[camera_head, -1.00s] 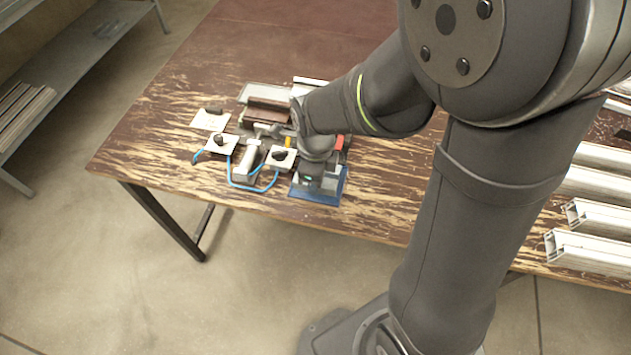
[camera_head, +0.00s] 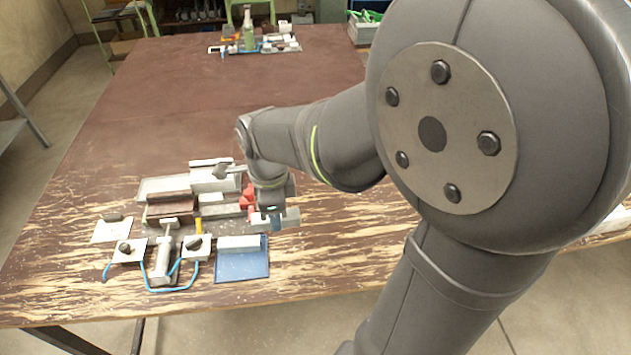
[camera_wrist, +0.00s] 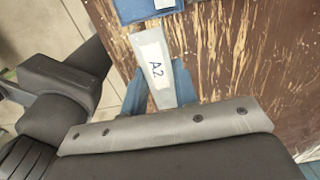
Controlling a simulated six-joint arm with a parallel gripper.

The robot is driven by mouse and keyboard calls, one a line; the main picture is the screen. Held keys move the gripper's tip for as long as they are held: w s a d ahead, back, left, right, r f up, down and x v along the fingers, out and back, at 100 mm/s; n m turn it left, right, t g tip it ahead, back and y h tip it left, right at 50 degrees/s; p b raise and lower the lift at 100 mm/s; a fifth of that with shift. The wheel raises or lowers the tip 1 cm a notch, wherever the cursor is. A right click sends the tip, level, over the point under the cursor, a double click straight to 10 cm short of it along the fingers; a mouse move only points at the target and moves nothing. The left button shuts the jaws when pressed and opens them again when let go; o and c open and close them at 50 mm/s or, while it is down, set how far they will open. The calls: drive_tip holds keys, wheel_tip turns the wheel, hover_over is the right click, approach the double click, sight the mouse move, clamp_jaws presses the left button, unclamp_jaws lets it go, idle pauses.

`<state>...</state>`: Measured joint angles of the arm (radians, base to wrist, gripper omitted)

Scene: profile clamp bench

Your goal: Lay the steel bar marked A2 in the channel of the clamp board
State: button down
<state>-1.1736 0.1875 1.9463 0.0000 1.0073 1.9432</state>
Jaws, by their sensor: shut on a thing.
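The steel bar marked A2 (camera_wrist: 154,65) is a flat grey bar with a white label, seen in the wrist view. My gripper (camera_wrist: 160,88) is shut on it, with one blue finger on each side, and the bar sticks out beyond them. In the head view my gripper (camera_head: 275,218) is above the table, just beyond the right back corner of the blue mat; I cannot make out the held bar there. What looks like the clamp board (camera_head: 218,211), a grey fixture with red parts, is just left of my gripper. Its channel is not clear to see.
The blue mat (camera_head: 242,266) carries another pale bar (camera_head: 240,243). To its left are white plates with black knobs (camera_head: 195,248), a blue cord (camera_head: 172,290) and a brown block (camera_head: 170,211). A green bottle (camera_head: 249,30) stands far back. The table's middle is clear.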

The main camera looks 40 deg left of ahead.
drive_tip(key=a+f, duration=0.3)
drive_tip(key=a, duration=1.8)
drive_tip(key=shift+s+d+f, duration=0.1)
drive_tip(key=shift+s+f, duration=0.05)
drive_tip(key=shift+f, duration=1)
drive_tip(key=shift+s+d+f, duration=0.1)
drive_tip(key=shift+s+f, duration=0.05)
drive_tip(key=shift+f, duration=0.95)
drive_tip(key=shift+s+f, duration=0.15)
drive_tip(key=shift+f, duration=1)
drive_tip(key=c, duration=1.1)
unclamp_jaws()
drive_tip(key=shift+o, duration=0.2)
wheel_tip(320, 180, up, 18)
drive_tip(key=shift+f, duration=0.25)
drive_tip(key=shift+f, duration=0.1)
